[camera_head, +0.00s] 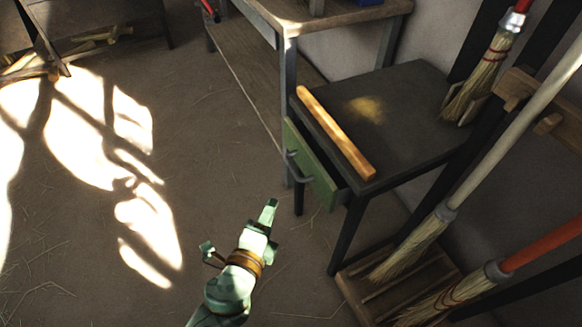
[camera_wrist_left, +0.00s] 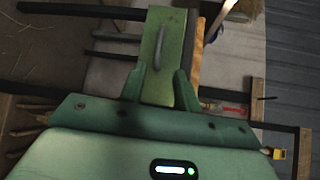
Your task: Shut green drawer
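The green drawer (camera_head: 312,168) sits under the front of a dark table and stands partly pulled out, with a dark gap behind its front panel. Its grey handle (camera_head: 292,161) is on the front face. My left gripper (camera_head: 238,229) is open and empty, in front of and below the drawer, apart from it in the head view. In the left wrist view the drawer front (camera_wrist_left: 170,50) with its handle (camera_wrist_left: 158,48) appears beyond the two spread fingers (camera_wrist_left: 160,88). My right gripper is not in view.
A yellow wooden bar (camera_head: 336,132) lies along the front edge of the dark tabletop (camera_head: 405,130), above the drawer. Brooms (camera_head: 425,240) stand at the right in a wooden rack. A workbench (camera_head: 245,75) is behind left. The floor left of the drawer is mostly clear.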

